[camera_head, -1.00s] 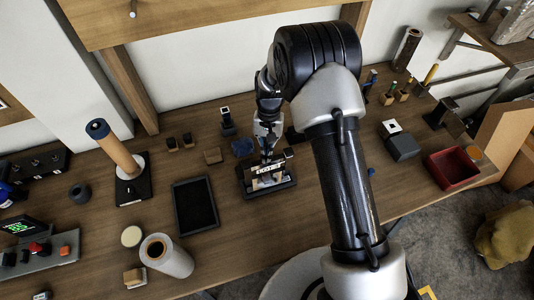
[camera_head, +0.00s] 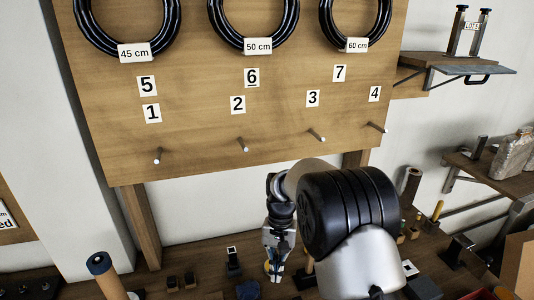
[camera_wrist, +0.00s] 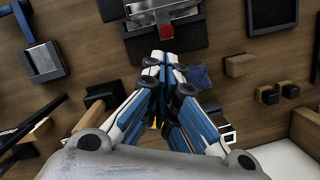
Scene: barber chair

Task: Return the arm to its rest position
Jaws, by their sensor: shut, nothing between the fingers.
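My gripper (camera_head: 275,268) is low in the head view, hanging down above the workbench, with my black and silver arm beside it on the right. In the wrist view, its blue and white fingers (camera_wrist: 162,60) meet at the tips and hold nothing. Their tips point toward a black and silver fixture (camera_wrist: 190,25) with a small red part; they appear apart from it, though the gap is hard to judge.
A wooden board (camera_head: 200,120) with pegs, number labels and black coils is behind the bench. A wooden cylinder (camera_head: 110,283) stands at left. Small wooden blocks (camera_wrist: 240,65) lie near the fixture. Wall shelves (camera_head: 492,170) are at right.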

